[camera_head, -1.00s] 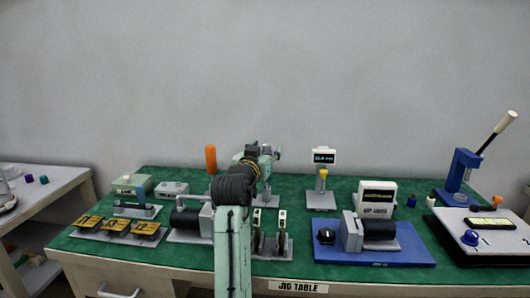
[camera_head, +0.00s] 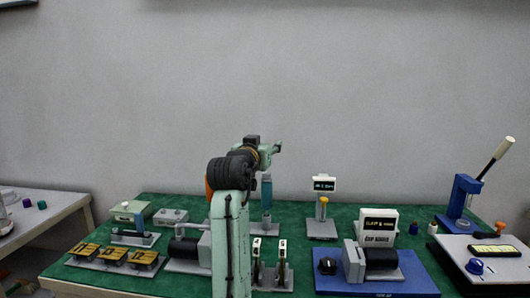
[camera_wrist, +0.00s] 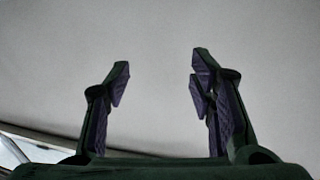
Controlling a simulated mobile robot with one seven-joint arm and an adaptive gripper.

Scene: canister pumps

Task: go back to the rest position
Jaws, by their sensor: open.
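My gripper (camera_wrist: 158,85) is open and empty in the wrist view, its two dark fingers with purple pads wide apart against a plain grey wall. In the head view my pale green arm rises in front of the table, and my gripper (camera_head: 277,148) is at its far end, above the back of the table and small. No object is between the fingers. My arm hides part of the things behind it, including most of an orange handle (camera_head: 209,188).
The green table (camera_head: 300,222) carries a motor unit on a blue base (camera_head: 410,278), a small display on a stand (camera_head: 324,184), yellow-topped blocks (camera_head: 114,255) and a blue lever press (camera_head: 463,195). A side table (camera_head: 60,205) stands at left. The space above the tables is clear.

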